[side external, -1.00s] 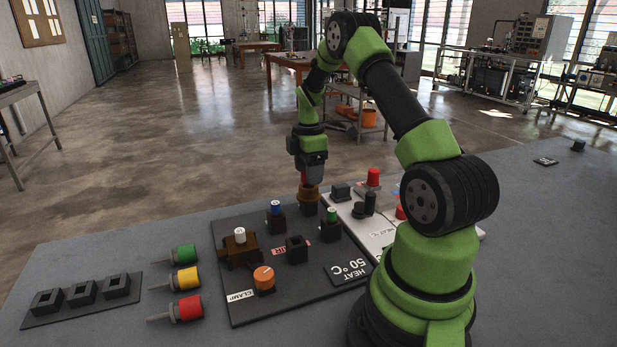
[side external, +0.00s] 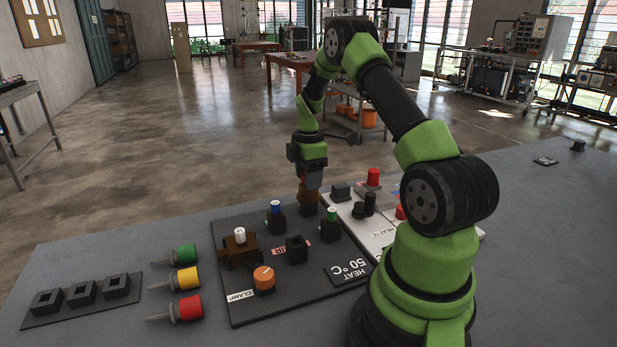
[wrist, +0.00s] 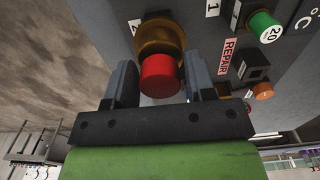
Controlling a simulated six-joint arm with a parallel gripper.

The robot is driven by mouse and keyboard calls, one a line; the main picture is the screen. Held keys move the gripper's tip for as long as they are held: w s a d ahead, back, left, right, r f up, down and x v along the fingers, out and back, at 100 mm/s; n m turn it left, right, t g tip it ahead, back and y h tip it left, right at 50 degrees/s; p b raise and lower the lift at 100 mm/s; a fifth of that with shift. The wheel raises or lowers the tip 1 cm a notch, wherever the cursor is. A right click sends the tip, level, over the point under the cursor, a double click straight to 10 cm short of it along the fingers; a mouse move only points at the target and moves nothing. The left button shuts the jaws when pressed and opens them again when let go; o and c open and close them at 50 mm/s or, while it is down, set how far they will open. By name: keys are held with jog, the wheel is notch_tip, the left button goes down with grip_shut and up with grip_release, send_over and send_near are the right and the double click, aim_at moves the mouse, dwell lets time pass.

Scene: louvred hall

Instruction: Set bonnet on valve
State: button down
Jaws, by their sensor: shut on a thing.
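The bonnet is a brass-brown collar (side external: 308,196) with a red top (wrist: 160,75). My gripper (side external: 311,178) points down and its fingers are shut on the red top; the wrist view shows one finger on each side. The bonnet is at a small black block (side external: 308,209) at the back edge of the dark board; whether it touches the block I cannot tell. The valve, a brown body (side external: 240,256) with a white-topped cylinder (side external: 240,236), stands to the left on the same board, apart from my gripper.
The dark board (side external: 225,290) also carries blue- and green-topped parts (side external: 275,208), an empty square socket (side external: 296,248) and an orange knob (side external: 264,279) by the CLAMP label. Green, yellow and red handled tools (side external: 187,280) lie left. A pale panel with red parts (side external: 373,180) stands right.

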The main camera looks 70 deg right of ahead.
jog(key=shift+r, duration=0.1)
jog(key=shift+r, duration=2.95)
jog(key=w+a+r+n, duration=0.2)
jog(key=w+a+n, duration=0.1)
jog(key=a, duration=0.7)
jog(key=w+a+r+n, duration=0.3)
jog(key=a, duration=0.7)
jog(key=shift+w+d+f, duration=0.1)
jog(key=shift+d+f, duration=0.05)
jog(key=shift+f, duration=1.55)
jog(key=shift+w+d+f, duration=0.1)
jog(key=shift+f, duration=1.55)
